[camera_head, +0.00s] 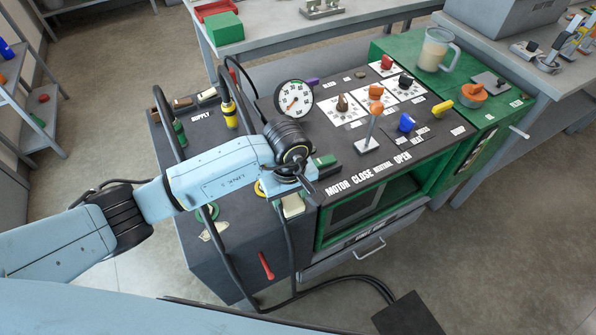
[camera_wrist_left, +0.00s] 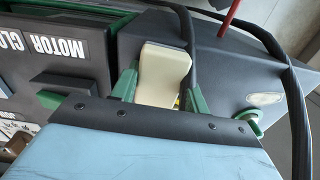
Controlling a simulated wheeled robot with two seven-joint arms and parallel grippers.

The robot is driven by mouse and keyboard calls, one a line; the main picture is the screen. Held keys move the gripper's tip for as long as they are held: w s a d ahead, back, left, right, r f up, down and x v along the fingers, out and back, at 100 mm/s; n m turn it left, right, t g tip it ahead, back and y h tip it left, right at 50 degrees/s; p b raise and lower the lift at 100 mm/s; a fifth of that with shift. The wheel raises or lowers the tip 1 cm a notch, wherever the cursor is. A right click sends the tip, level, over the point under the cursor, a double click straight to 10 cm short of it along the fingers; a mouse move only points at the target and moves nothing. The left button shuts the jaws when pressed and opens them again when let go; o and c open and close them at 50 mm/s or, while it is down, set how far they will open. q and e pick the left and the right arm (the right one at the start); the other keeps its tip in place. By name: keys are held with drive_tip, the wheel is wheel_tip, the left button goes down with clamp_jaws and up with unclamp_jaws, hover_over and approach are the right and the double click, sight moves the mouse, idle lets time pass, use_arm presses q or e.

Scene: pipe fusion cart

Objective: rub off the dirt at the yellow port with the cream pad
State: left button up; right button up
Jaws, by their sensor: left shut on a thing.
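My left gripper (camera_head: 291,194) is over the supply side of the cart, largely covered by my own wrist in the head view. In the left wrist view its green fingers (camera_wrist_left: 160,84) are shut on the cream pad (camera_wrist_left: 163,72), one on each side. The pad also shows below the wrist in the head view (camera_head: 294,208). A bit of the yellow port (camera_head: 258,188) shows just left of my wrist; a small yellow spot shows beside the pad in the wrist view. I cannot tell whether pad and port touch. The dirt is hidden. My right gripper is out of view.
A black hose (camera_wrist_left: 190,45) runs close beside the pad. A green port (camera_head: 207,212) and a red handle (camera_head: 266,265) are nearby. The control panel with a gauge (camera_head: 293,98) and a lever (camera_head: 368,130) stands to the right. Open floor lies in front.

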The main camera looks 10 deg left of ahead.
use_arm(q)
drive_tip(key=shift+w+d, duration=0.25)
drive_tip(key=shift+d, duration=0.1)
wheel_tip(320, 180, up, 2)
drive_tip(key=shift+w+r+p, duration=0.15)
drive_tip(key=shift+r+p, duration=0.1)
drive_tip(key=shift+p, duration=0.4)
drive_tip(key=shift+s+r+p, duration=0.2)
drive_tip(key=shift+r+p, duration=0.3)
drive_tip(key=shift+r, duration=0.25)
drive_tip(key=shift+r+p, duration=1.3)
drive_tip(key=shift+r, duration=0.7)
